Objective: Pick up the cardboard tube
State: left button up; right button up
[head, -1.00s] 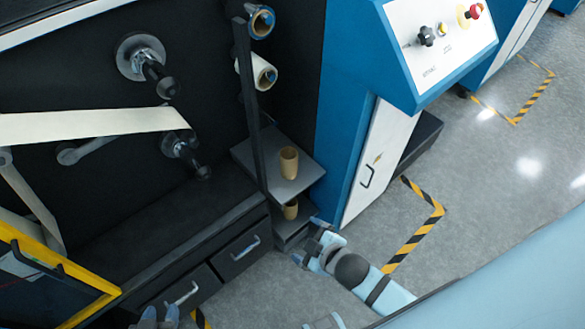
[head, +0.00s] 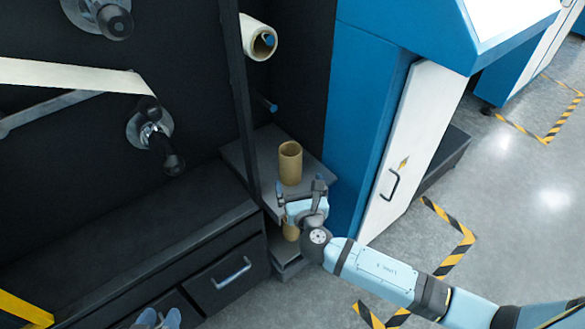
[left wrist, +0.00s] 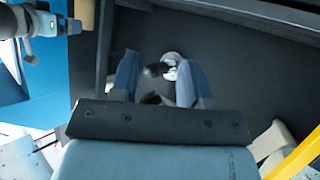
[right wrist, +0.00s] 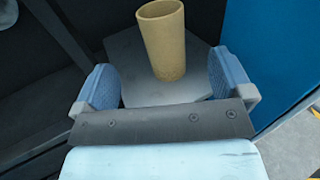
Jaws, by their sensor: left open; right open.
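A tan cardboard tube (head: 290,163) stands upright on the upper grey shelf. It also shows in the right wrist view (right wrist: 163,42), ahead of the fingers. My right gripper (head: 304,187) is open and empty, at the near edge of that shelf, just in front of the tube and apart from it. In its wrist view the open fingers (right wrist: 165,85) stand either side of the lower part of the tube. A second tan tube (head: 290,229) is on the lower shelf, partly hidden by my right gripper. My left gripper (head: 157,319) is open and empty at the bottom edge.
The upper shelf (head: 252,150) sits between a dark upright post (head: 239,90) and a blue cabinet (head: 360,110). A black drawer unit (head: 215,270) is at the left. Open floor lies right.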

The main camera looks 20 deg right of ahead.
send_near(288, 148)
jog(key=shift+w+r+b, duration=0.3)
jog(key=shift+w+b, duration=0.1)
jog(key=shift+w+d+f, duration=0.1)
jog(key=shift+w, duration=0.8)
jog(key=w, duration=0.1)
jog(key=w+b, duration=0.1)
jog(key=w, duration=0.1)
jog(key=shift+w+d+f+b, duration=0.25)
jog(key=shift+w+f+b, duration=0.05)
jog(key=shift+w+b, duration=0.1)
jog(key=shift+w+r, duration=0.1)
jog(key=shift+w, duration=0.35)
jog(key=c, duration=1.1)
pick_arm(q)
jog(key=r+t, duration=0.1)
jog(key=w+d+r+h, duration=0.1)
jog(key=r, duration=0.1)
jog(key=w+d+r+t, duration=0.1)
jog(key=shift+d+r+t+h, duration=0.25)
jog(key=shift+t+h, duration=0.05)
jog(key=shift+h, duration=0.1)
